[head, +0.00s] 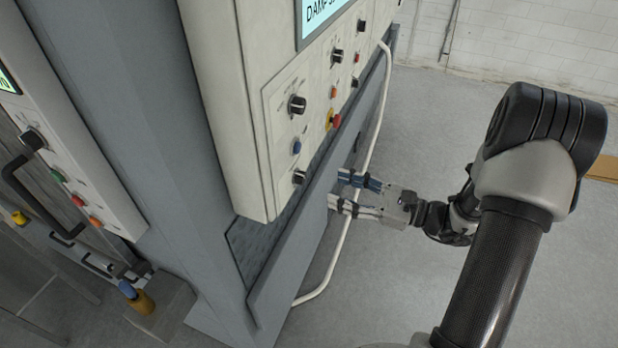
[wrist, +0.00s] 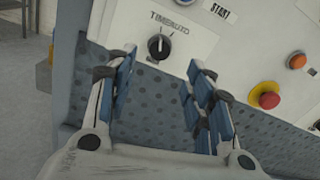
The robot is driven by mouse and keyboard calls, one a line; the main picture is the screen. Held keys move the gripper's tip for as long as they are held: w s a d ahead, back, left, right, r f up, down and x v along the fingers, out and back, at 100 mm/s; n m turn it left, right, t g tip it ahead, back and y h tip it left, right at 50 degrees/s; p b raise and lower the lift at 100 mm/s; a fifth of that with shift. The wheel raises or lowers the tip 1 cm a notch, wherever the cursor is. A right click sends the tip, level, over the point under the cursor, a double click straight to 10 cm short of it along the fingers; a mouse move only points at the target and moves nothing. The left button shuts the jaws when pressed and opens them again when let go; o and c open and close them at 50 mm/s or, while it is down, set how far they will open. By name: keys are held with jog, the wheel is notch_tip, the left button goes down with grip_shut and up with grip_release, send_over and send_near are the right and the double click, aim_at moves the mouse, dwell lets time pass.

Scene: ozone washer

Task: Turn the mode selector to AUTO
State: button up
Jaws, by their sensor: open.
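The mode selector appears to be the black knob (wrist: 159,46) on the pale panel in the wrist view. Small lettering arcs above it, blurred, and its white mark points roughly upward. In the head view it seems to be the lowest knob (head: 299,177), near the panel's bottom edge. My gripper (head: 340,189) is open and empty, to the right of that knob with its fingers toward the machine. In the wrist view, my gripper (wrist: 162,72) has its two blue-padded fingers apart, with the knob beyond and between them. I see no contact with the knob.
A red button on a yellow base (wrist: 266,98) and an orange button (wrist: 296,60) sit right of the knob. A blue button (head: 296,147) and a larger knob (head: 297,104) are above it. A grey ledge (head: 292,270) juts out below the panel. A white pipe (head: 340,240) runs beside it.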

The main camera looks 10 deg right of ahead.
aim_at(304, 178)
jog(key=x, duration=0.9)
jog(key=shift+d, duration=0.1)
jog(key=shift+c, duration=0.5)
jog(key=c, duration=1)
